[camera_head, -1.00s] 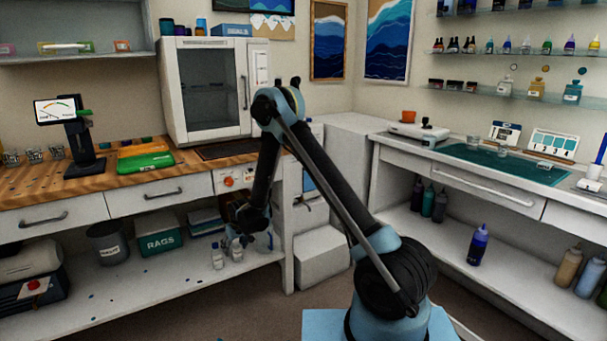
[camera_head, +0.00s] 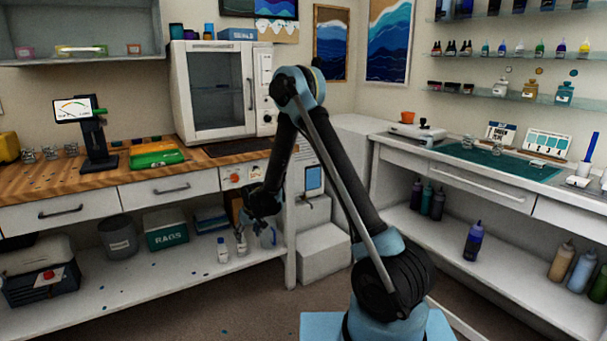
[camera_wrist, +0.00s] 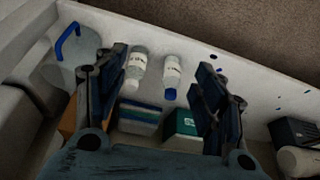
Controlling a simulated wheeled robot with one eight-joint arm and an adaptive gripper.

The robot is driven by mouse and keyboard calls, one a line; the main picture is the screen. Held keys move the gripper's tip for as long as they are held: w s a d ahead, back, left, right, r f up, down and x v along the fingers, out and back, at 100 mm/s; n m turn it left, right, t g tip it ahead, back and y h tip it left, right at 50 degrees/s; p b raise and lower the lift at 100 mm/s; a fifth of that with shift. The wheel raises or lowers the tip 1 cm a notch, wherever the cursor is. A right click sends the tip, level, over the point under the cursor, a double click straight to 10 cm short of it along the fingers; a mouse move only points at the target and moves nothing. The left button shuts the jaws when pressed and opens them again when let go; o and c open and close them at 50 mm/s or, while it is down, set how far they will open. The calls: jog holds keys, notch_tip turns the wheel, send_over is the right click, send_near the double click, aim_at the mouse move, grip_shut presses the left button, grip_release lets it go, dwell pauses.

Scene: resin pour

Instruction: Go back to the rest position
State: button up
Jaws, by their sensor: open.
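My gripper (camera_wrist: 160,100) shows in the wrist view with its two dark fingers spread apart and nothing between them. Beyond the fingers in the wrist view are two white bottles, one on the left (camera_wrist: 137,68) and one with a blue cap (camera_wrist: 171,78), standing on the lower shelf apart from the fingers. A clear jug with a blue handle (camera_wrist: 75,58) is left of them.
The left bench (camera_head: 60,188) carries a green tray (camera_head: 157,159) and a white oven-like cabinet (camera_head: 212,95). Its lower shelf (camera_head: 150,285) holds a green rags box (camera_head: 166,229) and a grey bucket (camera_head: 118,237). The right bench (camera_head: 480,180) has open floor before it.

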jog(key=s+d+r+m, duration=0.2)
jog(key=s+d+r, duration=0.1)
jog(key=d+r, duration=1.2)
jog(key=s+d+r+m+h, duration=0.1)
jog(key=s+d+r, duration=0.8)
jog(key=d, duration=0.4)
jog(key=s+d+r+m+h, duration=0.1)
jog(key=s+d+r+m, duration=0.1)
jog(key=s+d, duration=0.95)
jog(key=s+d+f+m, duration=0.1)
jog(key=s+d+f, duration=0.1)
jog(key=s, duration=0.6)
jog(key=s+d+f+m+g, duration=0.1)
jog(key=s+d+f, duration=0.1)
jog(key=s, duration=0.6)
jog(key=shift+f+h, duration=0.3)
jog(key=shift+f, duration=0.15)
jog(key=shift+s+d, duration=0.1)
